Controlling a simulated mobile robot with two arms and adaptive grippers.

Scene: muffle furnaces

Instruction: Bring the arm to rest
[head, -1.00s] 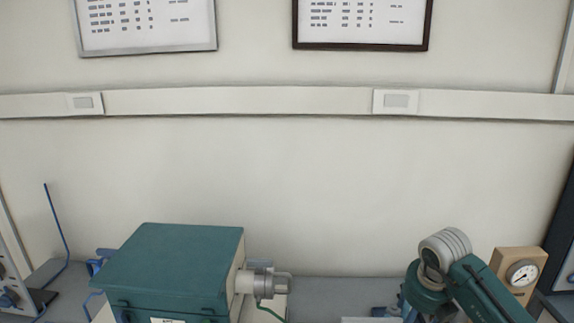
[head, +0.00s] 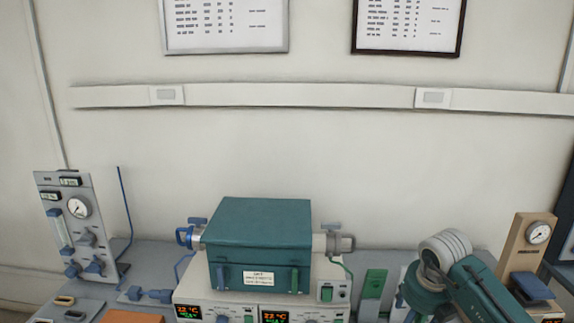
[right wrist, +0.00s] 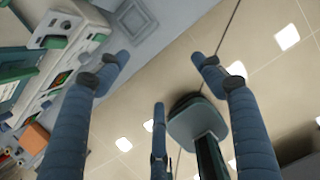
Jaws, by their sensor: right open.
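My right arm (head: 455,275) shows at the lower right of the head view, teal with pale rings at a joint. Its gripper is out of that view. In the right wrist view my right gripper (right wrist: 160,60) is open, its blue fingers spread apart with nothing between them. Beyond the fingers are tiled floor and the grey side of the bench. My left arm and gripper are in neither view.
A teal furnace (head: 262,232) stands on the bench above lit red and green displays. A gauge panel (head: 75,225) is at the left, a wooden gauge stand (head: 532,240) at the right beyond my arm. In the wrist view, bench equipment (right wrist: 50,60) fills the upper left.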

